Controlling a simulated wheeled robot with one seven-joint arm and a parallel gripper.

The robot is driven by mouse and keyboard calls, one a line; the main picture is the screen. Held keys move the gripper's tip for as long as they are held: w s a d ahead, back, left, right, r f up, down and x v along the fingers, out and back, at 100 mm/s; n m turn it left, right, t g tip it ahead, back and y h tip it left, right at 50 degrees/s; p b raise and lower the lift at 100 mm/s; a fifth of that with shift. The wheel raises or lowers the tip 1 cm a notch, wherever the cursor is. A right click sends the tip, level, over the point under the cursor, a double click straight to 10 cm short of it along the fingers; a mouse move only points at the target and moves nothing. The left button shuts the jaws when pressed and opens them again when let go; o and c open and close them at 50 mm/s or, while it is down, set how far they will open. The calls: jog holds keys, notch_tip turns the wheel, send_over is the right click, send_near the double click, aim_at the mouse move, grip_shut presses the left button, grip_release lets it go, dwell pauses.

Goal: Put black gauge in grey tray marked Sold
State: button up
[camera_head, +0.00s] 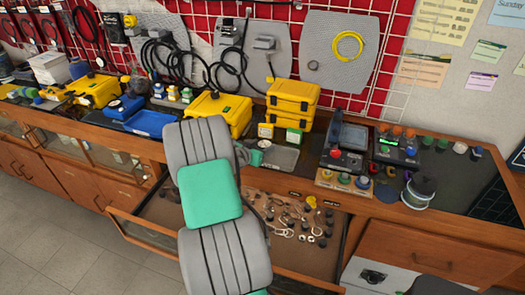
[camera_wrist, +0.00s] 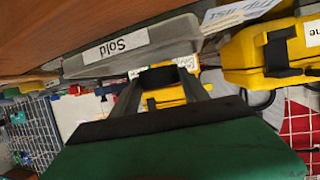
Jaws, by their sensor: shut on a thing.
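The grey tray marked Sold (camera_wrist: 165,36) shows upside down in the upper part of the wrist view, with its white label (camera_wrist: 117,47) on the near wall. In the head view a flat grey tray (camera_head: 285,159) lies on the bench beside the yellow cases; no label is readable there. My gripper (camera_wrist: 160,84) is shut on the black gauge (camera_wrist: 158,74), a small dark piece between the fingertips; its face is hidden. The gauge appears close to the tray's wall; I cannot tell whether they touch. In the head view my arm largely hides the gripper.
Stacked yellow cases (camera_head: 292,100) stand behind the grey tray, and another yellow case (camera_head: 218,112) is to its left. A blue tray (camera_head: 151,123) lies farther left. Below, an open drawer (camera_head: 290,222) holds several small metal and black parts. A multi-knob device (camera_head: 345,160) is to the right.

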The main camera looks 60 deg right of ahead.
notch_tip(320, 180, down, 3)
jog(key=shift+d+f+p, duration=0.15)
jog(key=shift+p, duration=0.4)
jog(key=shift+f+b, duration=0.3)
jog(key=shift+b, duration=0.2)
jog(key=shift+s+f+b, duration=0.1)
jog(key=shift+f+b, duration=0.1)
jog(key=shift+b, duration=0.1)
